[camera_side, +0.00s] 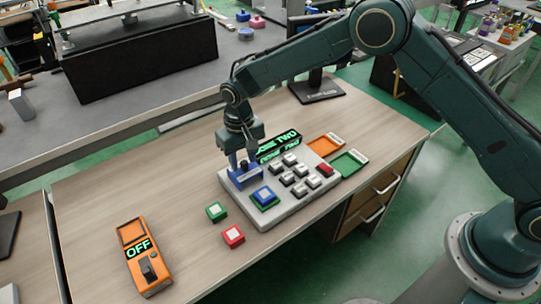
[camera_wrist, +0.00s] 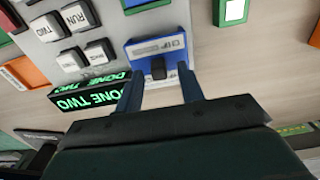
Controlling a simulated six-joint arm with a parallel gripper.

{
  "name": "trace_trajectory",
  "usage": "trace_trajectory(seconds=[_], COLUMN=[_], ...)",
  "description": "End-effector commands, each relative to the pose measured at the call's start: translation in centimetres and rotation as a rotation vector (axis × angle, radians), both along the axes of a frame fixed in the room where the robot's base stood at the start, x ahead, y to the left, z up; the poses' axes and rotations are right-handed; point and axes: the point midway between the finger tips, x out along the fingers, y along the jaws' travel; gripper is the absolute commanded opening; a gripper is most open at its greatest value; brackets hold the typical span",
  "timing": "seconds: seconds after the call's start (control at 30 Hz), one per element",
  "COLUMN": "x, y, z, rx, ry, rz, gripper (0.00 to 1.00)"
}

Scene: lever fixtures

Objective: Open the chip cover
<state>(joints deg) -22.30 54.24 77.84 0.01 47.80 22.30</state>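The chip cover (camera_wrist: 150,46) is a blue block with a black knob (camera_wrist: 158,69) on the keypad device (camera_wrist: 45,28). It looks shut, though this is hard to confirm. In the side view the blue cover (camera_side: 247,178) is partly hidden by my gripper (camera_side: 239,160), which points down over it at the device's left end. In the wrist view my gripper (camera_wrist: 160,78) has its two fingers apart, one towards each side of the cover, with the knob between them. Nothing is held. I cannot tell whether the fingers touch the cover.
The device has grey keys, a lit display (camera_side: 279,147), and a blue-and-green chip block (camera_side: 265,197). Loose green (camera_side: 216,212) and red (camera_side: 234,236) blocks lie in front. An orange box reading OFF (camera_side: 148,270) lies front left. Orange (camera_side: 325,146) and green (camera_side: 349,162) trays sit behind.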

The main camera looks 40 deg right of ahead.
Motion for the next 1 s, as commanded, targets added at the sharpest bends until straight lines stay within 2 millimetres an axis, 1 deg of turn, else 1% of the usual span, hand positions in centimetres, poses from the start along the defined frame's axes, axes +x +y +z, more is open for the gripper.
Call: trace_trajectory(seconds=[0.17,0.27,0.47,0.8,0.9,1.0], x=[0.0,0.0,0.0,0.0,0.1,0.1], y=[0.0,0.0,0.0,0.0,0.0,0.0], z=[1.0,2.1,5.1,10.8,12.1,12.9], rx=[0.001,0.001,0.001,0.001,0.002,0.001], ry=[-0.001,-0.002,-0.003,-0.004,-0.005,-0.004], rz=[0.000,0.000,0.000,0.000,0.000,0.000], gripper=[0.38,0.38,0.38,0.38,0.38,0.38])
